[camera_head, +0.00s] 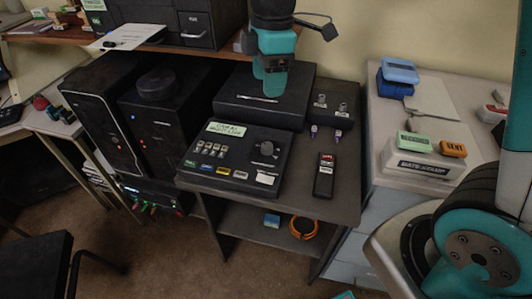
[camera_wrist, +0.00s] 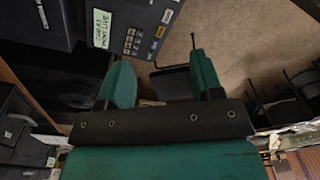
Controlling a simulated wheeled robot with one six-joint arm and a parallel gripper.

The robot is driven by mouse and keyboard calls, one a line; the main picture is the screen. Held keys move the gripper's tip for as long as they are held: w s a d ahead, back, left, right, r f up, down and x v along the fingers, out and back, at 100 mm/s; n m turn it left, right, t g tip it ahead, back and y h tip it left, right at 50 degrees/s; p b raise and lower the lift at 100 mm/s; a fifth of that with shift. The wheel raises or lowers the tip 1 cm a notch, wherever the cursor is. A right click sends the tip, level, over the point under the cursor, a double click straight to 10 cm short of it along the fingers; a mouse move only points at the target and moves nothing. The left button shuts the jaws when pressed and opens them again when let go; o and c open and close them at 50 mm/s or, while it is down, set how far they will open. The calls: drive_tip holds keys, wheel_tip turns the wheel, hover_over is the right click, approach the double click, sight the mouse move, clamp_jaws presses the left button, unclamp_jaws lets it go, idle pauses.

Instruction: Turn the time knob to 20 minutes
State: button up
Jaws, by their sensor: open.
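The black knob (camera_head: 265,149) is on the right of a sloped dark console (camera_head: 210,171), above a white label (camera_head: 266,179). I cannot read its setting or any scale. The console also shows in the wrist view (camera_wrist: 82,12) at the top, with its pale green card (camera_wrist: 102,28); the knob is not clear there. In the head view my gripper (camera_head: 272,92) hangs behind the console, over a flat black box, apart from the knob. In the wrist view my gripper (camera_wrist: 160,65) has its two teal fingers spread, with nothing held between them.
A flat black box (camera_head: 240,108) lies behind the console. A small box with two switches (camera_head: 334,103) stands at its right, and a black handset (camera_head: 324,175) lies on the desk. Dark towers (camera_head: 162,125) stand left. A white cabinet (camera_head: 385,160) with stamps stands right.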

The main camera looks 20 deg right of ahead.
drive_tip(key=w+d+f+n+h+b, duration=0.1)
drive_tip(key=w+f+n, duration=0.2)
drive_tip(key=w+f, duration=0.2)
approach(267, 145)
wheel_tip(267, 145, down, 9)
drive_tip(key=shift+s+f, duration=0.15)
drive_tip(key=c, duration=0.9)
